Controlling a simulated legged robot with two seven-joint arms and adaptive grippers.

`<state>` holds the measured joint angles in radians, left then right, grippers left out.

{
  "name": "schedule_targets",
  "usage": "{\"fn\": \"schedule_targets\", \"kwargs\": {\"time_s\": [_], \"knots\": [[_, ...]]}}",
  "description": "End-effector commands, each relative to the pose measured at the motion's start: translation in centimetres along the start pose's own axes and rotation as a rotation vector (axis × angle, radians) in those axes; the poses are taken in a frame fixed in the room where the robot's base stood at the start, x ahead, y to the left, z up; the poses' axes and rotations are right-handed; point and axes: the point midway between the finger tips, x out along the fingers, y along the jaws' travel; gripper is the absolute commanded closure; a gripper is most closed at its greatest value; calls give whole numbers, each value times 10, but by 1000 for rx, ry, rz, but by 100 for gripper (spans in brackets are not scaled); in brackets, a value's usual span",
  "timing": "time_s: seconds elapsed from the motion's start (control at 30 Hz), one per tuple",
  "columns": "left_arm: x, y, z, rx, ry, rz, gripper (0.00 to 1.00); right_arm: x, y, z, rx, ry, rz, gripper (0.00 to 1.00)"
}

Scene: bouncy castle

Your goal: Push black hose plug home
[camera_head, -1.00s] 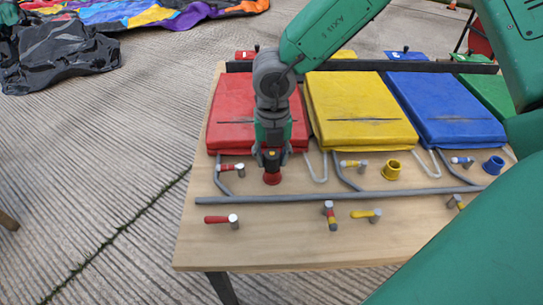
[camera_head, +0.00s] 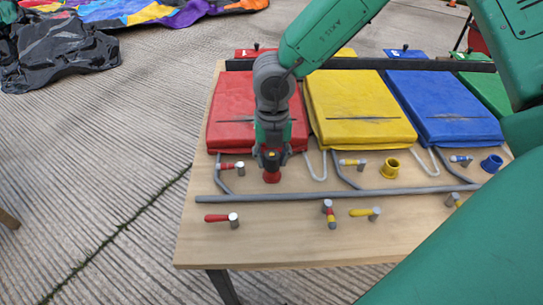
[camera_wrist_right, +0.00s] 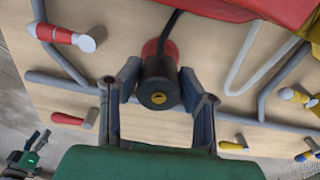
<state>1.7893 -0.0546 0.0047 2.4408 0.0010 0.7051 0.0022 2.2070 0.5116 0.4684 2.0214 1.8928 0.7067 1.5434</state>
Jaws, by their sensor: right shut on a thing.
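The black hose plug (camera_wrist_right: 158,82), a dark cylinder with a yellow mark on its end, sits between the fingers of my right gripper (camera_wrist_right: 160,98), which is shut on it. In the head view, my right gripper (camera_head: 272,158) points down above the red socket (camera_head: 272,177), in front of the red pad. The plug lines up with the socket, which also shows behind it in the wrist view (camera_wrist_right: 153,47). How deep the plug sits in it is hidden. What looks like my left gripper (camera_wrist_right: 30,145) shows small and dark in the wrist view's lower left corner.
The wooden table (camera_head: 290,240) carries red (camera_head: 235,110), yellow (camera_head: 360,110) and blue (camera_head: 440,105) pads. Yellow (camera_head: 391,169) and blue (camera_head: 492,164) sockets stand to the right. A grey pipe (camera_head: 290,197) and several valve handles lie near the front.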

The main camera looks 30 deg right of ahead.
Motion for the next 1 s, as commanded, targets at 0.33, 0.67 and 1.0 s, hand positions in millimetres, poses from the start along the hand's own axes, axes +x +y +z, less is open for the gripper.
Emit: {"fn": "schedule_targets", "kwargs": {"time_s": [0.33, 0.67, 1.0], "knots": [[0, 0, 0, 0, 0, 0, 60, 2, 0, 0, 0, 0, 0, 44], [0, 0, 2, 0, 2, 0, 60, -24, 0, 1, 2, -2, 4, 44], [0, 0, 1, 0, 3, 0, 60, -94, 0, 2, 0, -2, 4, 44]]}}
